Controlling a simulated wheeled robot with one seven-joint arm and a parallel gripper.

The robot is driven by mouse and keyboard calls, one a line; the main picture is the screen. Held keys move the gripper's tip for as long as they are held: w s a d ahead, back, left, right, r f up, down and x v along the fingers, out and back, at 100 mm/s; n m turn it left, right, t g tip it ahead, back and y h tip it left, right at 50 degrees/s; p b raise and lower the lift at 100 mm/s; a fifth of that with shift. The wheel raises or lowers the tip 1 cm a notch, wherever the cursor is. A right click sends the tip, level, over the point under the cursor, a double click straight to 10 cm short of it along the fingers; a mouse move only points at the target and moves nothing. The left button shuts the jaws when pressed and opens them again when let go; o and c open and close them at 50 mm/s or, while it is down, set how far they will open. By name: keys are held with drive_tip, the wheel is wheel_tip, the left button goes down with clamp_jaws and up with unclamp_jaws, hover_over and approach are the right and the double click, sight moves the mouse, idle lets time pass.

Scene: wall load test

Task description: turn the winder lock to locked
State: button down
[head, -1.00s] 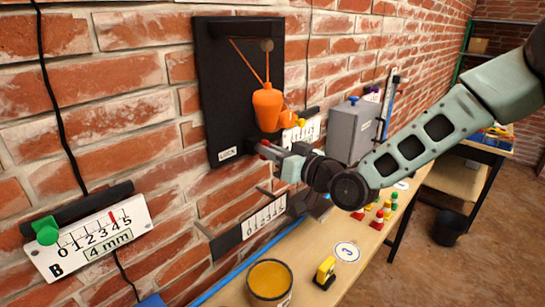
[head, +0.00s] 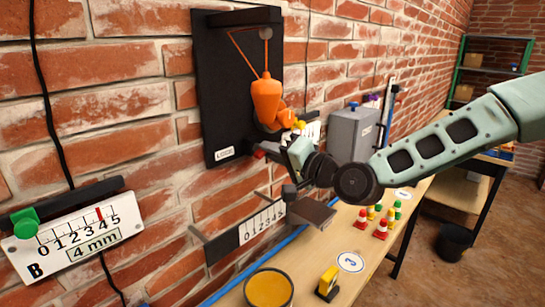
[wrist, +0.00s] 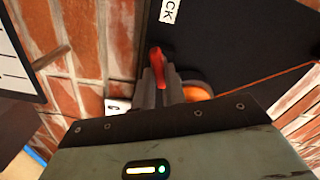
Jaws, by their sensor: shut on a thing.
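The winder lock's red lever (wrist: 157,62) sits on the black wall board (wrist: 235,40) beside the white LOCK label (wrist: 169,10). My gripper (wrist: 160,82) is shut on the red lever, which sticks out between its fingers. In the head view, a bit of red lever (head: 259,154) shows at the board's lower right, right of the LOCK label (head: 225,153). My gripper (head: 277,153) reaches it from the right and is tilted. An orange winder part (wrist: 197,92) is partly hidden behind my fingers. The lever's pivot is hidden.
An orange weight (head: 266,98) hangs on cords from the board. Scale plate B (head: 75,238) is on the wall at left. A grey box (head: 352,135) stands to the right.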

drive_tip(key=m+b, duration=0.1)
drive_tip(key=m, duration=0.4)
drive_tip(key=shift+f, duration=0.15)
idle(0.4)
drive_tip(key=c, duration=1.4)
unclamp_jaws()
drive_tip(key=shift+c, duration=0.2)
drive_tip(key=shift+b, duration=0.3)
drive_tip(key=b+v, duration=0.3)
drive_tip(key=v, duration=1.4)
drive_tip(key=shift+d+b, duration=0.2)
drive_tip(key=shift+b, duration=0.15)
drive_tip(key=shift+s, duration=0.1)
